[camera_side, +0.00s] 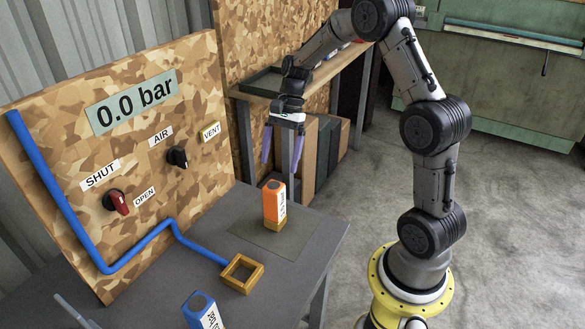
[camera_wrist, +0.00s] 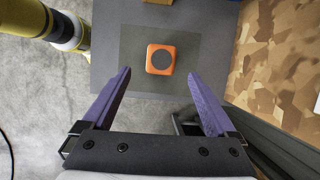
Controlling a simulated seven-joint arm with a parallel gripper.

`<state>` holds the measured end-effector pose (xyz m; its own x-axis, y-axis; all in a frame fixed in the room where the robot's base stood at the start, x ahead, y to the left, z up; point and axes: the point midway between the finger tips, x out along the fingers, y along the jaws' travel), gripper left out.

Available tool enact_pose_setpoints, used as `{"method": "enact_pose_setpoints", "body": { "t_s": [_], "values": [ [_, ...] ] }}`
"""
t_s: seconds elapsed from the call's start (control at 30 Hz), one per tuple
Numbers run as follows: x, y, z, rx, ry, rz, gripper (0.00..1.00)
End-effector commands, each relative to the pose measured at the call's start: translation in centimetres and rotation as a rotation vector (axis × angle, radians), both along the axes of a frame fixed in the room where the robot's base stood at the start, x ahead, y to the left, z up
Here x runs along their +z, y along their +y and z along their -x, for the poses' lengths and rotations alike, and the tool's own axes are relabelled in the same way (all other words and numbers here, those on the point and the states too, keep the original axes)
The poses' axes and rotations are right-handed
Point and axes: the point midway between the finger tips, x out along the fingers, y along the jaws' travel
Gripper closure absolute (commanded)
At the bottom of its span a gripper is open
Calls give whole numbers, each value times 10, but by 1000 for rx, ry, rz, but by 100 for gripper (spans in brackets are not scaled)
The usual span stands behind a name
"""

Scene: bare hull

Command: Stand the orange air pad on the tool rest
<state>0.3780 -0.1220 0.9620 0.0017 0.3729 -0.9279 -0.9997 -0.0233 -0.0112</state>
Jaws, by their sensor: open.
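The orange air pad (camera_side: 273,205) stands upright on a flat grey-green mat (camera_side: 290,238) on the grey table. It has a dark round top, a white label and a gold-brown lower band. In the wrist view the pad (camera_wrist: 153,68) shows from above, between and beyond my fingertips. My gripper (camera_side: 282,158) has purple fingers spread wide and empty, above the table's far end and apart from the pad; it also shows in the wrist view (camera_wrist: 160,73). I cannot tell for sure which thing is the tool rest; the mat may be it.
A gold square frame (camera_side: 241,274) sits at the end of a blue pipe (camera_side: 145,242). A blue block (camera_side: 202,310) stands at the front. A wooden panel (camera_side: 140,145) with knobs and a "0.0 bar" display rises at the left. A shelf (camera_side: 300,85) stands behind.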

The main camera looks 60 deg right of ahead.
Motion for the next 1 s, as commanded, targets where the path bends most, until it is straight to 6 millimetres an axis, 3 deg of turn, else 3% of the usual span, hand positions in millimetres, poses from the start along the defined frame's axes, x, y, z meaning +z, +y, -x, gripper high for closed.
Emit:
{"method": "enact_pose_setpoints", "body": {
  "t_s": [0.17,0.3,0.5,0.73,1.0],
  "values": [
    [48,31,21,219,-120,97,8],
    [92,66,60,502,-260,220,8],
    [128,102,126,906,-451,404,8],
    [135,119,191,1282,-619,595,8],
    [130,121,214,1438,-680,682,8]
  ]
}}
